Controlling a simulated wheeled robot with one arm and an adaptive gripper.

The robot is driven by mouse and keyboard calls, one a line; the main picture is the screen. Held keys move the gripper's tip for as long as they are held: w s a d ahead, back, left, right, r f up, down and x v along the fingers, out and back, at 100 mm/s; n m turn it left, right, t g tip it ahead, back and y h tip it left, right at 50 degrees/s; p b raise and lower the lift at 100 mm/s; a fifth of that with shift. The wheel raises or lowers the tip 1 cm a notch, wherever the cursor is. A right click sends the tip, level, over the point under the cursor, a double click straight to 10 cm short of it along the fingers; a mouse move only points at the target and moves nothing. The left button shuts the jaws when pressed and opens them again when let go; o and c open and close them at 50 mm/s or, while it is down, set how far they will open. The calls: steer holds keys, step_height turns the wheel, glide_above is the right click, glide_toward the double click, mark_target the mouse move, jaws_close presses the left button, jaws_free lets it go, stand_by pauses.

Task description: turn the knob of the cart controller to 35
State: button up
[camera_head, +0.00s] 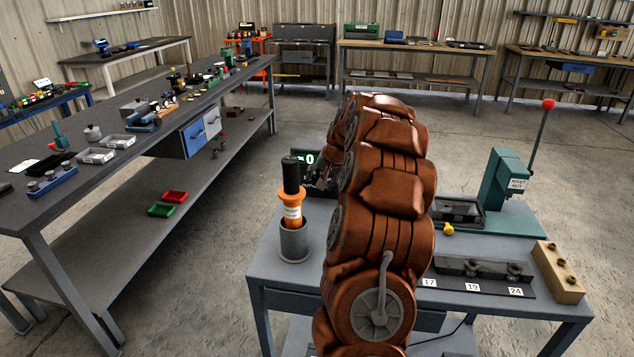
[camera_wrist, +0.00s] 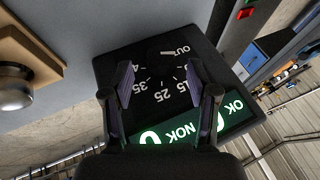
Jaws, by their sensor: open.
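The cart controller (camera_wrist: 105,62) is a black box on the cart, seen close up in the wrist view. Its face has a dial with white numbers, among them 15, 25 and 35, and the word OUT. The dark knob (camera_wrist: 157,60) is hard to make out against the face; a short white line there points toward OUT. A green-lit display (camera_wrist: 165,139) shows 0, NOK and OK. My gripper (camera_wrist: 160,70) is open, its fingers either side of the dial; contact with the knob cannot be told. In the head view the controller (camera_head: 305,158) is partly hidden by my arm.
On the cart (camera_head: 270,262), an orange and black tool (camera_head: 291,205) stands in a grey holder left of my arm. Right are a green rivet nut press (camera_head: 505,178), a numbered rack (camera_head: 470,285) and a tan block (camera_head: 558,272). A long workbench (camera_head: 85,200) stands left.

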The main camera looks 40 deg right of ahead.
steer(key=shift+x, duration=1.3)
jaws_close()
